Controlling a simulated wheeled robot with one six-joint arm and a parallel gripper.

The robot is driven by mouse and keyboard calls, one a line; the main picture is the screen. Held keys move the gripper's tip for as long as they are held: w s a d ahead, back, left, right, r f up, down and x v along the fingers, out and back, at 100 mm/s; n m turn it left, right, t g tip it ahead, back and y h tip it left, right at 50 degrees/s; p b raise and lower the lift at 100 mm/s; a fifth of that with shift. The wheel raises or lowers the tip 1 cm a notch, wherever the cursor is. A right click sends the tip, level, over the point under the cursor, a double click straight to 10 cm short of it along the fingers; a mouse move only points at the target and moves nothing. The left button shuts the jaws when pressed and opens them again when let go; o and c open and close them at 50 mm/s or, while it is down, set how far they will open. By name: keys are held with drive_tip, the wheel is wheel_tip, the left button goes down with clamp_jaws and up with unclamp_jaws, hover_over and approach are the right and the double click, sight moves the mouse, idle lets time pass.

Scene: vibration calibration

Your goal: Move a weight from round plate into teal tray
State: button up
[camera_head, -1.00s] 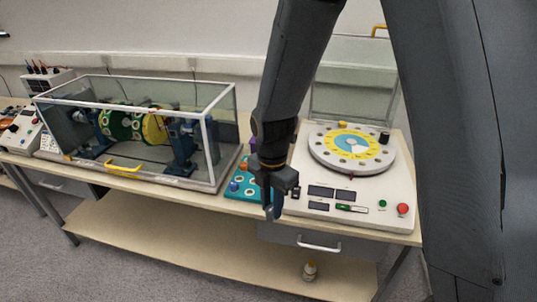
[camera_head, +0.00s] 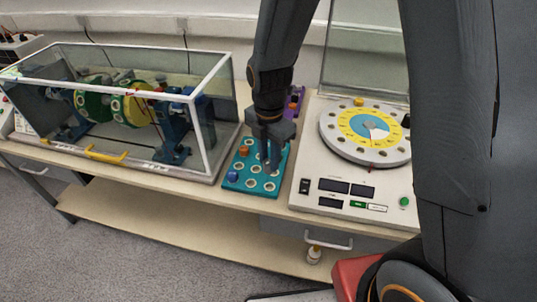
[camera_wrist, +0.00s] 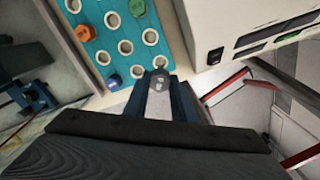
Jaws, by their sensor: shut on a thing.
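The teal tray (camera_head: 245,174) lies on the bench, with an orange weight (camera_head: 243,150) at its far left and a blue weight (camera_head: 233,177) at its near left; other sockets look empty. My gripper (camera_head: 273,167) is over the tray's right part. In the wrist view my gripper (camera_wrist: 160,92) is shut on a small grey weight (camera_wrist: 159,79), at the tray's edge in the picture. The tray (camera_wrist: 118,33) there also shows a green weight (camera_wrist: 137,7).
A glass-sided rig (camera_head: 210,150) stands close left of the tray. The white balancing machine (camera_head: 300,165) stands close on the right, with a raised clear lid (camera_head: 365,50). A purple holder (camera_head: 300,95) is behind the tray.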

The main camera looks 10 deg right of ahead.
drive_tip(key=shift+f+b, duration=2.1)
drive_tip(key=shift+f, duration=0.65)
drive_tip(key=shift+w+d+f, duration=0.1)
drive_tip(key=shift+d+f, duration=0.05)
drive_tip(key=shift+f, duration=0.1)
drive_tip(key=shift+f+b, duration=0.5)
drive_tip(key=shift+f, duration=0.4)
drive_tip(key=o, duration=1.1)
drive_tip(key=shift+r+b, duration=0.65)
drive_tip(key=shift+r, duration=3.25)
